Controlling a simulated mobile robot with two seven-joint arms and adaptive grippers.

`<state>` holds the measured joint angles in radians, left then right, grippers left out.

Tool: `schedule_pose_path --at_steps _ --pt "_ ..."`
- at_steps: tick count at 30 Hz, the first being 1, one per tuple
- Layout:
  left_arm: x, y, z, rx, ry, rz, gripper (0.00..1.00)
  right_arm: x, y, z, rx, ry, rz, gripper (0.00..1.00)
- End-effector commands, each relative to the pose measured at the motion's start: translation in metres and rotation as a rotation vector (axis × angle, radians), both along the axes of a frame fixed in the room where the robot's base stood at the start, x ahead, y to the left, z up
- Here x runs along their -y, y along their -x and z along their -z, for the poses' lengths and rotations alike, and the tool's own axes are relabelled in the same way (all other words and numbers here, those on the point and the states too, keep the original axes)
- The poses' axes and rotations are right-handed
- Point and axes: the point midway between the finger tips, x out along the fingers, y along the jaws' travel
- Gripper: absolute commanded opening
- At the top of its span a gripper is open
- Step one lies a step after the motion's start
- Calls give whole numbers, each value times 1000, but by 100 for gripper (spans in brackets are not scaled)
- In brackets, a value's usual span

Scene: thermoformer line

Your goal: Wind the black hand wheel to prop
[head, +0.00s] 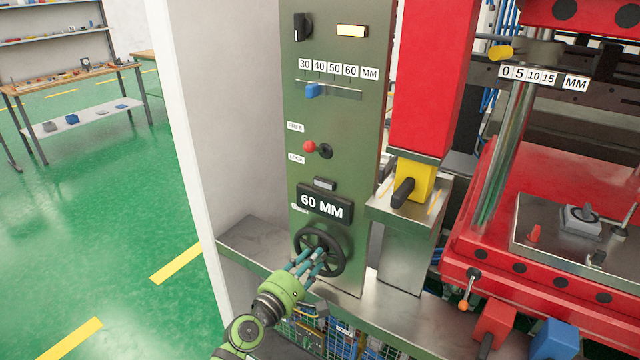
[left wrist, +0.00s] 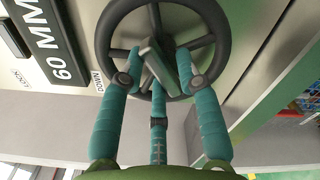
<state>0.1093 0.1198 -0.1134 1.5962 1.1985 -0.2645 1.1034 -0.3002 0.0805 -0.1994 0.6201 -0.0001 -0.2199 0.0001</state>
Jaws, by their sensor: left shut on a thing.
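The black hand wheel (head: 337,256) is mounted low on the green panel, under the display (head: 325,206) that reads 60 MM. My left gripper (head: 312,262) reaches it from the lower left and is shut on it. In the left wrist view the wheel (left wrist: 222,50) fills the top middle, and the fingers of my left gripper (left wrist: 158,75) close in around its hub and spokes. Part of the wheel is hidden behind the fingers. The display also shows upside down at the left of that view (left wrist: 52,45). My right gripper is not in view.
Above the wheel the green panel (head: 350,130) carries a red-knobbed lever (head: 310,147), a blue slider (head: 312,90) and a black switch (head: 301,27). A metal ledge (head: 390,308) runs beneath. A yellow block with a black handle (head: 412,183) and red machinery stand to the right.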

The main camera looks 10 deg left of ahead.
Motion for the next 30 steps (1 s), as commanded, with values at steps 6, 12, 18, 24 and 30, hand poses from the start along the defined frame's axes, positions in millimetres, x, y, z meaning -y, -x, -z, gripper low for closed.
schedule_pose_path --at_steps 6,12,18,24,30 --pt "4 -4 -8 74 -146 0 0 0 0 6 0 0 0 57" --pt "4 -4 -10 104 -227 -3 0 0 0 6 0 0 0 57" --pt "4 -4 -8 139 -322 -3 0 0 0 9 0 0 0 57" --pt "4 -4 -9 175 -424 -5 60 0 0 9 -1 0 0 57" --pt "4 -4 -8 172 -424 -3 60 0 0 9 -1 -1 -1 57"
